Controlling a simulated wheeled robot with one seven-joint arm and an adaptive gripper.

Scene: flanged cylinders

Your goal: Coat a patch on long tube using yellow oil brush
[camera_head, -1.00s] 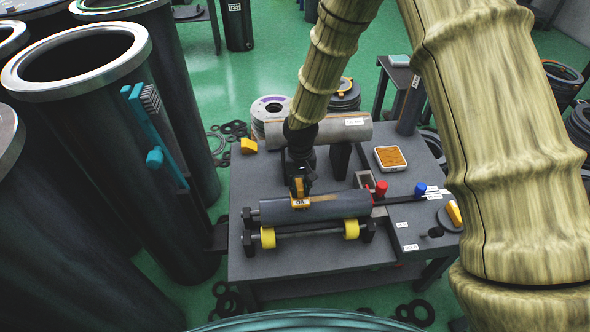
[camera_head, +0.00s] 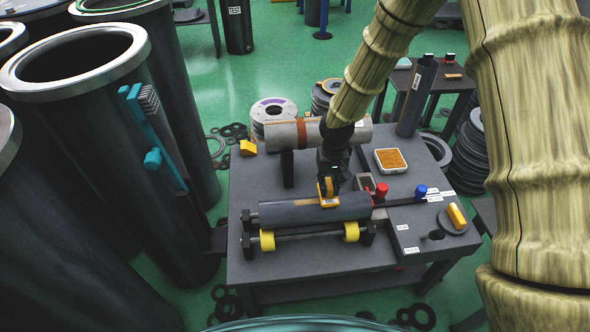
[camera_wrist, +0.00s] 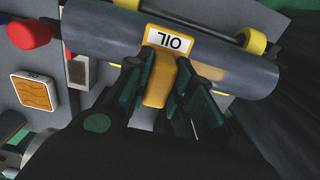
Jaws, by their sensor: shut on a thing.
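A dark grey tube (camera_head: 285,211) lies across a roller stand with yellow wheels on the table; it also shows in the wrist view (camera_wrist: 235,75). My gripper (camera_head: 329,183) is shut on the yellow oil brush (camera_head: 328,201), holding it by its handle. In the wrist view the brush (camera_wrist: 157,91) shows its "OIL" label between my fingers. The brush is over the top of the tube, right of its middle, and appears to touch it; its underside is hidden. A shiny amber streak runs along the tube left of the brush in the head view.
A light grey tube (camera_head: 345,132) with a brown band lies on supports behind. A tray with an orange pad (camera_head: 391,161), a red knob (camera_head: 381,190) and a blue knob (camera_head: 421,190) are to the right. A yellow block (camera_head: 248,148) sits at the back left table edge.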

